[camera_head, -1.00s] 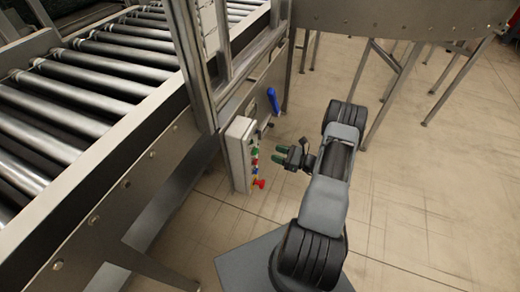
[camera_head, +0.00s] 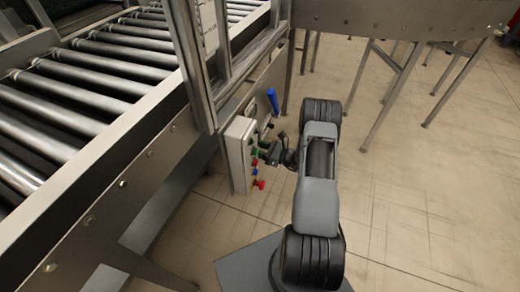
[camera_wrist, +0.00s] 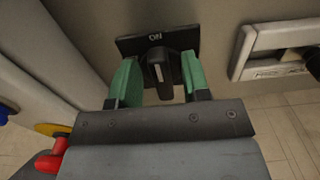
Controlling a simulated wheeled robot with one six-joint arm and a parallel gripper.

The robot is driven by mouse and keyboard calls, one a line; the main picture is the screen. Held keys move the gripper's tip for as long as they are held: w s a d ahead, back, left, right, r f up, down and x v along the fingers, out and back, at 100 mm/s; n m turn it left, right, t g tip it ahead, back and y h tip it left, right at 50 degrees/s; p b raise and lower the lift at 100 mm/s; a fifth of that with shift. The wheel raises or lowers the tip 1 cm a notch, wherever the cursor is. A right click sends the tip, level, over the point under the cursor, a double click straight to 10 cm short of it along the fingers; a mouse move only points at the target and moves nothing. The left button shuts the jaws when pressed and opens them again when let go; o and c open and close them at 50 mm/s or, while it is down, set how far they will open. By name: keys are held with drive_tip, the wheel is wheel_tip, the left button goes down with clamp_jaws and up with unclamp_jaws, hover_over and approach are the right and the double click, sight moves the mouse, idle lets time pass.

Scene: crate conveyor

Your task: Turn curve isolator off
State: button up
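The isolator is a black rotary knob (camera_wrist: 160,72) on a black plate (camera_wrist: 130,46) marked ON, on a grey panel in the wrist view. The knob's bar points along the picture's vertical, toward the ON mark. My gripper (camera_wrist: 158,78) is open, with one green fingertip on each side of the knob and a gap visible on both sides. In the head view my gripper (camera_head: 266,151) is at the control box beside the conveyor, and the knob cannot be made out there.
The grey control box (camera_head: 239,133) carries coloured buttons and a red knob (camera_head: 260,184), close below my gripper; a red knob (camera_wrist: 55,152) shows at the wrist view's lower left. A blue handle (camera_head: 273,101) stands just above. Open floor lies to the right.

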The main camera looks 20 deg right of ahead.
clamp_jaws()
idle(0.3)
drive_tip(key=n+b, duration=0.5)
drive_tip(key=n, duration=0.1)
drive_tip(key=f+n+b, duration=0.1)
drive_tip(key=n+b, duration=0.4)
drive_tip(key=s+a+n+b, duration=0.1)
drive_tip(key=n+b, duration=0.4)
drive_tip(key=n, duration=0.1)
drive_tip(key=shift+s+a+f+n, duration=0.1)
drive_tip(key=shift+f+n, duration=0.2)
drive_tip(key=shift+f, duration=0.1)
idle(0.4)
drive_tip(key=shift+o, duration=0.4)
unclamp_jaws()
